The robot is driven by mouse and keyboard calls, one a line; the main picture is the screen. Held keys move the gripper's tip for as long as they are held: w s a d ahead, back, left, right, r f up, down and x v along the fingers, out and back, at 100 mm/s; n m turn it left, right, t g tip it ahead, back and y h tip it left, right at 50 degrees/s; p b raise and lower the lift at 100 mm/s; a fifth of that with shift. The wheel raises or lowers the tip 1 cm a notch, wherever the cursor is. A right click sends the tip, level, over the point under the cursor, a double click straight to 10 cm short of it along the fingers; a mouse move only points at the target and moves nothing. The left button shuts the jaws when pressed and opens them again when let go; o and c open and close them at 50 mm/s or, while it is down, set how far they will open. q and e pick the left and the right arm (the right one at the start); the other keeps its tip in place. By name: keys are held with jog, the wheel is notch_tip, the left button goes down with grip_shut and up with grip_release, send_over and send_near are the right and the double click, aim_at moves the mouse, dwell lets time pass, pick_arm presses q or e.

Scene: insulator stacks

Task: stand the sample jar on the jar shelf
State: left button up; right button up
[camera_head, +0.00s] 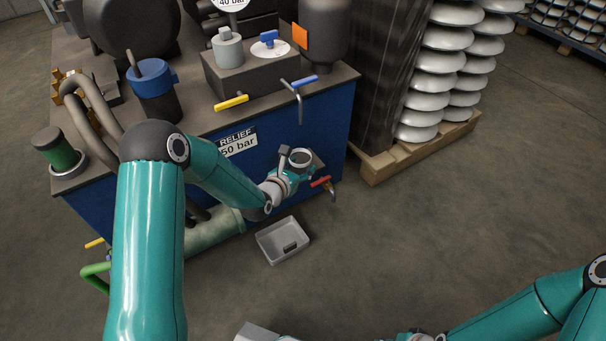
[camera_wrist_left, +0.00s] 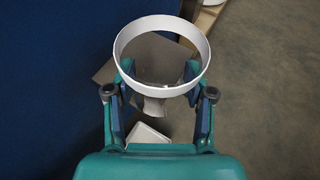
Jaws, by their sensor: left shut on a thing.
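The sample jar (camera_head: 300,157) shows as a pale round rim with a dark inside, beside the blue cabinet's front. In the left wrist view its white rim (camera_wrist_left: 160,91) is a ring, seen from above, between the two fingers. My left gripper (camera_head: 292,172) is shut on the jar; in the left wrist view the fingers (camera_wrist_left: 160,88) press it from both sides. A grey-brown flat surface (camera_wrist_left: 105,72) lies below the jar beside the blue wall; it may be the jar shelf, but the jar and gripper cover much of it. My right gripper is barely visible at the bottom edge.
The blue cabinet (camera_head: 270,155) carries a red-handled valve (camera_head: 320,182) just right of my left gripper, and a blue-handled tap (camera_head: 303,82) above. A grey tray (camera_head: 283,241) lies on the floor below. A wooden pallet (camera_head: 420,150) stands at right. Open floor lies in front.

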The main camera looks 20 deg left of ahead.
aim_at(301, 160)
pick_arm(q)
jog(key=shift+w+a+f+b, duration=0.15)
jog(key=shift+w+b, duration=0.15)
jog(key=shift+w, duration=0.35)
jog(key=shift+w+a+f+b, duration=0.2)
jog(key=shift+w+b, duration=0.15)
jog(key=shift+w, duration=0.25)
jog(key=shift+w+a+f+b, duration=0.15)
jog(key=shift+w+b, duration=0.15)
jog(key=shift+w, duration=0.35)
jog(key=shift+w+a, duration=0.15)
jog(key=shift+w, duration=0.3)
jog(key=o, duration=1.3)
jog(key=shift+c, duration=0.2)
